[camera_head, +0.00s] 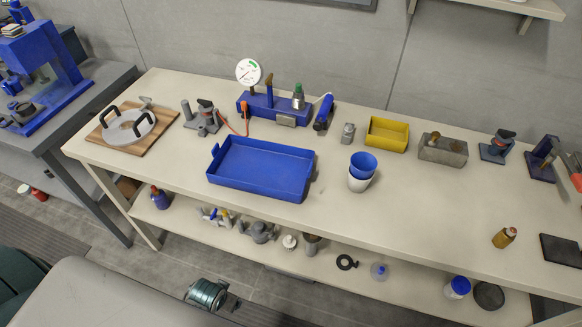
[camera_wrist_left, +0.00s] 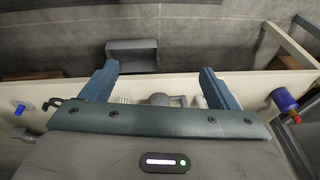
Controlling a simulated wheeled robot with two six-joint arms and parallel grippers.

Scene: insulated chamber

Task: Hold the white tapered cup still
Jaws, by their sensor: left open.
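The white tapered cup (camera_head: 358,184) stands upright on the bench, right of the blue tray, in the head view. No gripper touches the white cup, and the cup is not seen in the left wrist view. My right gripper is in neither view.
A blue tray (camera_head: 262,168) lies left of the cups. A brown bottle (camera_head: 504,237) is near the front right. The bench around the cups is clear.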

